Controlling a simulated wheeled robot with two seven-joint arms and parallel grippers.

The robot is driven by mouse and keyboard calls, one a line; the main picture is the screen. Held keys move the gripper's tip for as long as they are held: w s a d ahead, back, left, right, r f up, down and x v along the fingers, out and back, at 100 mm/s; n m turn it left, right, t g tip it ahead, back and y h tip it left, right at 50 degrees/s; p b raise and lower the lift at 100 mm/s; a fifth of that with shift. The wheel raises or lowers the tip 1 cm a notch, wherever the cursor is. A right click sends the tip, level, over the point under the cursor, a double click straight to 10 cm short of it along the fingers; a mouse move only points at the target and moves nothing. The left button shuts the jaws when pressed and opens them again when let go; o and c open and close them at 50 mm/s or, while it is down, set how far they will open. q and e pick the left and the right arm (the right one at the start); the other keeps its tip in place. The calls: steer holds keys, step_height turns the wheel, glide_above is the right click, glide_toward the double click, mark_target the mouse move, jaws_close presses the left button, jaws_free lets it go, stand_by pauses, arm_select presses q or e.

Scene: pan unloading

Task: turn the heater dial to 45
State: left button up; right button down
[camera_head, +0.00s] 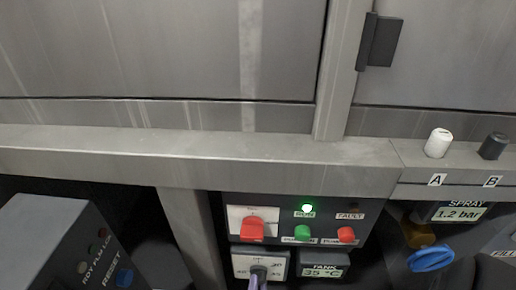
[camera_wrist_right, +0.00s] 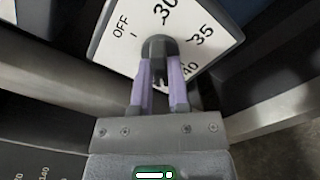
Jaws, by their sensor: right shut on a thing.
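The heater dial is a dark round knob (camera_wrist_right: 158,45) on a white plate (camera_wrist_right: 115,52). In the right wrist view OFF, 30, 35 and 40 can be read around it; 45 is not visible there. My right gripper (camera_wrist_right: 159,65) has its two purple fingers shut on the knob from either side. The knob's pointer cannot be made out. In the head view the dial plate (camera_head: 241,264) is at the bottom edge, with my right gripper (camera_head: 259,274) in front of the knob. My left gripper is in neither view.
Above the dial are a red switch (camera_head: 252,229), a green button (camera_head: 302,232), a red button (camera_head: 346,234) and a lit green lamp (camera_head: 307,208). A TANK display (camera_head: 322,271) to the right reads 35 °C. A blue valve handle (camera_head: 431,259) is further right.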

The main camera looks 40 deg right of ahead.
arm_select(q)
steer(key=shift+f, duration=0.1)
arm_select(e)
steer(key=m, duration=0.3)
steer(key=c, duration=0.6)
jaws_free()
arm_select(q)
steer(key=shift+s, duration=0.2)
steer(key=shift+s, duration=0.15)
